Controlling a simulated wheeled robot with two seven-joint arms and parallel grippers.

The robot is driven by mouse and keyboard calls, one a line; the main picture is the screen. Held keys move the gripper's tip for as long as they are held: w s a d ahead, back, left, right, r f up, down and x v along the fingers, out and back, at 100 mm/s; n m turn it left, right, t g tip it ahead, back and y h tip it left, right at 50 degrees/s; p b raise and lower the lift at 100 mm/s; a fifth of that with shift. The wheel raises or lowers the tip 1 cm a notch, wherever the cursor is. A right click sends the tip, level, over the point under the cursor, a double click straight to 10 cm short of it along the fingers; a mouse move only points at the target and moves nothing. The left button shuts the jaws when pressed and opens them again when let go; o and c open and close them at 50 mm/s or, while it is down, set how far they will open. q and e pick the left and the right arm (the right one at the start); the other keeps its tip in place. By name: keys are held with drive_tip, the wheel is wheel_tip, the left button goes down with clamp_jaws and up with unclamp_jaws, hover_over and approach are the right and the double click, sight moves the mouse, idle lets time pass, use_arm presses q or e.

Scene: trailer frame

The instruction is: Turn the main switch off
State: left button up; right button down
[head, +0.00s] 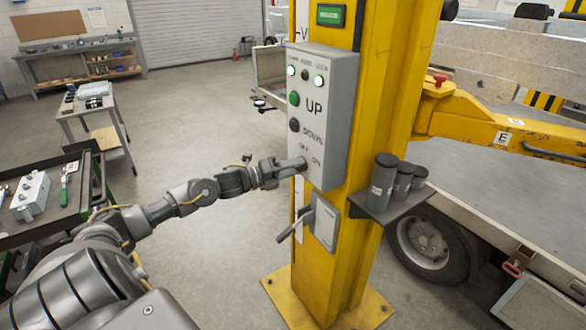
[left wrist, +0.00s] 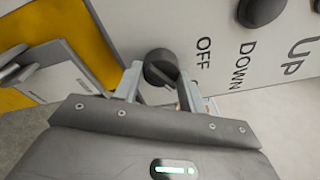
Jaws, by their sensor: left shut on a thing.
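The grey control box (head: 325,110) is fixed to the yellow post in the head view. My left gripper (head: 300,166) is at the bottom of the box and hides most of the main switch in the head view. In the left wrist view the black main switch knob (left wrist: 161,67) sits between the fingers of my left gripper (left wrist: 160,85), beside the word OFF. The gripper is shut on the knob. My right gripper is not in view.
The yellow post (head: 385,110) carries a small shelf (head: 390,205) with dark cylinders and a lever (head: 294,225) below the box. A trailer (head: 500,200) stands at the right. A tool cart (head: 60,215) is at the left. The floor between is clear.

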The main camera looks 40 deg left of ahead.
use_arm(q)
drive_tip(key=shift+n, duration=0.3)
drive_tip(key=shift+d+n+t+p, duration=0.1)
drive_tip(key=shift+n+t+p, duration=0.5)
drive_tip(key=shift+n, duration=2.4)
drive_tip(key=shift+d+n+t+p, duration=0.1)
drive_tip(key=shift+n+t+p, duration=0.45)
drive_tip(key=shift+n, duration=2.45)
drive_tip(key=shift+f+y, duration=0.1)
drive_tip(key=shift+y, duration=0.3)
drive_tip(key=o, duration=1)
drive_tip(key=shift+a, duration=0.1)
drive_tip(key=shift+c, duration=0.2)
drive_tip(key=shift+s, duration=0.1)
